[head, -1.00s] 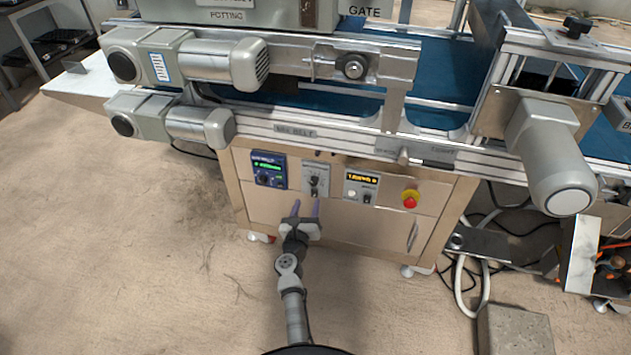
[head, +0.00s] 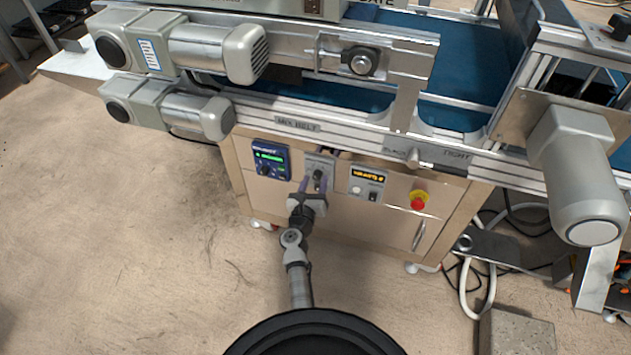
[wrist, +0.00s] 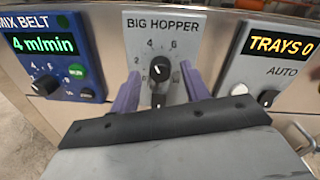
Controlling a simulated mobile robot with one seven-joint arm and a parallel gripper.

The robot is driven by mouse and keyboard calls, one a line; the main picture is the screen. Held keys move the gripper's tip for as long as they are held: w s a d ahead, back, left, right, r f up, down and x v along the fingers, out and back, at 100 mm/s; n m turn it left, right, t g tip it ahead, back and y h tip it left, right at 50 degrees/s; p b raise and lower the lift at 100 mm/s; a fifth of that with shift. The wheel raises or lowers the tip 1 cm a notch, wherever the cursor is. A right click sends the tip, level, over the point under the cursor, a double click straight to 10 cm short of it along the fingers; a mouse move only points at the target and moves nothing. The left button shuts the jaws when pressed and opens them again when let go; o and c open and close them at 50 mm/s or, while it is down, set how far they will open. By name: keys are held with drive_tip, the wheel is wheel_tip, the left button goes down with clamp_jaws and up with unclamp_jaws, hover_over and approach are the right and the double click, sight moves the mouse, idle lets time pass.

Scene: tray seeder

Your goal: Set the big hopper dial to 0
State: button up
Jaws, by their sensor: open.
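The big hopper dial (wrist: 158,72) is a small black knob on a grey plate (wrist: 165,28) labelled BIG HOPPER, with numbers around it. Its 2, 4 and 6 are readable; the lower marks are partly hidden, and its exact setting is hard to tell. The plate also shows in the head view (head: 320,162). My gripper (wrist: 160,76) is open, its purple fingers on the left and right of the knob. In the head view my gripper (head: 315,184) is in front of the plate. I cannot tell whether the fingers touch the knob.
The mix belt panel (wrist: 52,50), reading 4 m/min, is close on the left. The trays panel (wrist: 270,60), reading TRAYS 0, is close on the right. A red emergency button (head: 418,201) is further right. The conveyor frame (head: 340,135) overhangs above.

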drive_tip(key=shift+c, duration=0.5)
drive_tip(key=c, duration=0.9)
